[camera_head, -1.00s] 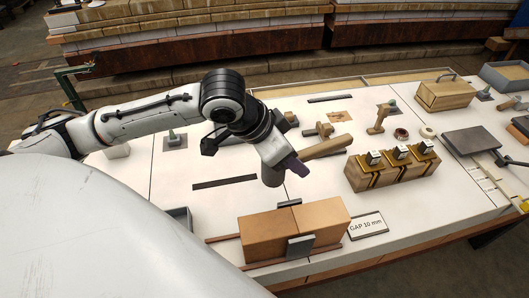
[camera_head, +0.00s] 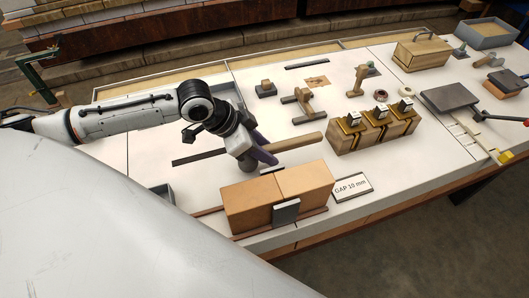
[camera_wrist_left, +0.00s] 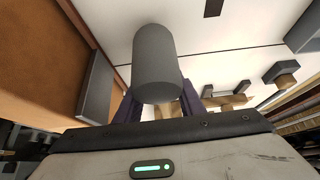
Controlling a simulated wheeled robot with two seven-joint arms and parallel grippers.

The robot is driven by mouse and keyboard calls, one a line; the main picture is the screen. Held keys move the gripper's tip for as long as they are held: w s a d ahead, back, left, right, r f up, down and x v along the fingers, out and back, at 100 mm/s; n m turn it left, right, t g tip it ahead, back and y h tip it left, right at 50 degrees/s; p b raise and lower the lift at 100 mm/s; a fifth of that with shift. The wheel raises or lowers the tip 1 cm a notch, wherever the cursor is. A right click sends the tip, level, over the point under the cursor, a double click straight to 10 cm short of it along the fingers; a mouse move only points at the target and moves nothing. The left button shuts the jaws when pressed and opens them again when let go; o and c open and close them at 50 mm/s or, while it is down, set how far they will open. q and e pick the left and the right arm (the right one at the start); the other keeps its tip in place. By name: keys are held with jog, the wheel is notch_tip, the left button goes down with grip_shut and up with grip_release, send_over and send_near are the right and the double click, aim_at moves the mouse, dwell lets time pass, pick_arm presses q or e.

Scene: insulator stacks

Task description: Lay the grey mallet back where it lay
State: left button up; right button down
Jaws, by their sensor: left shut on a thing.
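The grey mallet has a dark grey cylindrical head and a pale wooden handle (camera_head: 294,142). My left gripper (camera_head: 265,156), with purple fingers, is shut on the mallet behind the two orange-brown blocks (camera_head: 278,192). The handle points right, towards the wooden holder with brass clips. In the left wrist view the grey head (camera_wrist_left: 156,62) fills the middle, between and in front of the fingers (camera_wrist_left: 158,106). I cannot tell whether the mallet touches the white tabletop (camera_head: 225,180). My right gripper is not in view.
A wooden holder with brass clips (camera_head: 370,130) stands right of the handle. A wooden mallet (camera_head: 304,100) and small tools lie behind. A gap card (camera_head: 352,187) lies right of the blocks. A dark strip (camera_head: 200,156) lies left of my gripper, on mostly clear tabletop.

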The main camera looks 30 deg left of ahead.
pick_arm(q)
jog(key=shift+f, duration=0.95)
jog(key=shift+r, duration=0.1)
jog(key=o, duration=1.1)
jog(key=shift+f, duration=0.2)
jog(key=shift+r, duration=0.1)
jog(key=p+v, duration=0.1)
jog(key=v, duration=1.1)
jog(key=shift+d, duration=0.1)
